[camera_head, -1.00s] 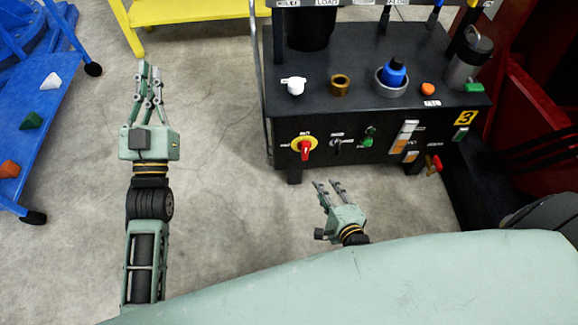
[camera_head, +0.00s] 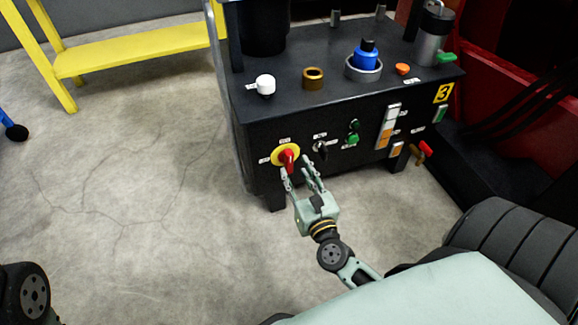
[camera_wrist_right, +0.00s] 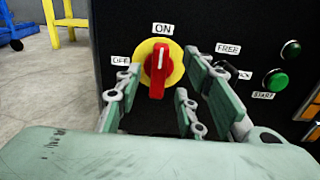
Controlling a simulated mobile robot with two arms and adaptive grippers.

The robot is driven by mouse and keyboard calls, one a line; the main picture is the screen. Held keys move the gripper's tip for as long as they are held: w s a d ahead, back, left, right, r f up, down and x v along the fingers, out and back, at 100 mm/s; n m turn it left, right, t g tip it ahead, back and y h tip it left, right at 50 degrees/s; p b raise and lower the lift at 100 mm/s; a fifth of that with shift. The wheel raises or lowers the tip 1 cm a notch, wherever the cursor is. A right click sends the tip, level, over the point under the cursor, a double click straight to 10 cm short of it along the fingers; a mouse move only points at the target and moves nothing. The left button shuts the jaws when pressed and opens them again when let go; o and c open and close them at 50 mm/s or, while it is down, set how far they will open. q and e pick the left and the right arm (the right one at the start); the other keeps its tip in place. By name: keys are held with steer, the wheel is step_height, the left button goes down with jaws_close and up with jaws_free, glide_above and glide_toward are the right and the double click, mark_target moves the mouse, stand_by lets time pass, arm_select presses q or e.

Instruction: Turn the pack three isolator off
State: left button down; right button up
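The isolator is a red rotary handle on a yellow disc (camera_head: 286,156), on the front face of the black pack (camera_head: 330,125) marked with a yellow 3 label (camera_head: 443,92). In the right wrist view the red handle (camera_wrist_right: 157,72) stands upright, in line with the ON label (camera_wrist_right: 162,29) above it; the OFF label (camera_wrist_right: 121,61) is to its left. My right gripper (camera_head: 300,172) is open in front of the isolator. In the wrist view its fingers lie left and right of the handle; contact cannot be told. My left gripper is out of view.
Right of the isolator are a black selector (camera_head: 320,148), green buttons (camera_head: 353,138) and a red-handled valve (camera_head: 425,149). A white knob (camera_head: 265,84) and a blue-topped part (camera_head: 367,56) stand on top. A yellow stand (camera_head: 140,52) is behind left.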

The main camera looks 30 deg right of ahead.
mark_target(290, 163)
steer(key=shift+x, duration=2.1)
steer(key=shift+c, duration=0.5)
jaws_close()
